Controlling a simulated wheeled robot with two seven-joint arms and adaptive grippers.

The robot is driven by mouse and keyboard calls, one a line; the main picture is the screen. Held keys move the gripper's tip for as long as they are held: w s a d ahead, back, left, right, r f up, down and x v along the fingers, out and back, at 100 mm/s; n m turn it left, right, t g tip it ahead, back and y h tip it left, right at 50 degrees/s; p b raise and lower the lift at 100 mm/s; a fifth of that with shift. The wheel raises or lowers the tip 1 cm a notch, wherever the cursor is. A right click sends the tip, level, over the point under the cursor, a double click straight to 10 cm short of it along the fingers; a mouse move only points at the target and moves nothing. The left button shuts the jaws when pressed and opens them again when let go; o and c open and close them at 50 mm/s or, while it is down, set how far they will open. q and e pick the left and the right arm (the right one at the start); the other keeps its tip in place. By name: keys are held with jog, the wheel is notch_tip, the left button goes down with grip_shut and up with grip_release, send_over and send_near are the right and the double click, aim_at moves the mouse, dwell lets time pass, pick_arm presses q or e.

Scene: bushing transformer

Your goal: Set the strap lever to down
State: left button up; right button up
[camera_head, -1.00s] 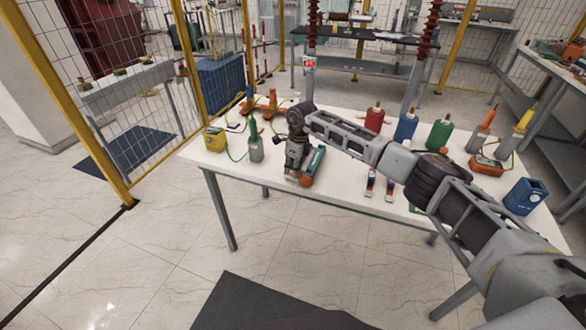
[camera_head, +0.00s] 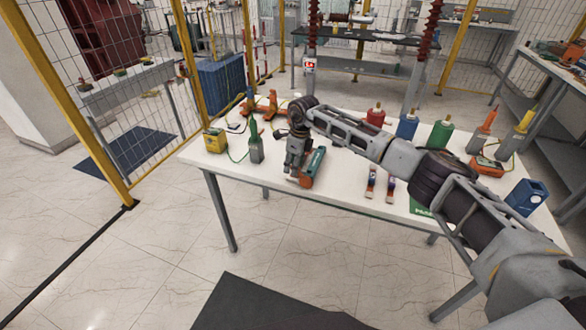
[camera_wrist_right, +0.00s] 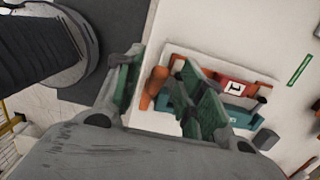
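A teal and orange device (camera_head: 314,163) lies on the white table, just right of my right gripper (camera_head: 293,176). In the right wrist view the device (camera_wrist_right: 238,92) has a red-orange body, a teal part and a white label marked "1". An orange rounded bar (camera_wrist_right: 154,88), perhaps the strap lever, shows between the fingers of my right gripper (camera_wrist_right: 158,98). These green-padded fingers are apart, with a gap on both sides of the bar, so I see no grip on it. Whether the bar is up or down I cannot tell. My left gripper is out of view.
Red, blue and green containers (camera_head: 441,134) stand behind my right arm.

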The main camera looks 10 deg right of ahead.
notch_tip(320, 180, up, 10)
jog(key=d, duration=0.1)
jog(key=shift+s+f, duration=0.2)
jog(key=shift+s, duration=0.2)
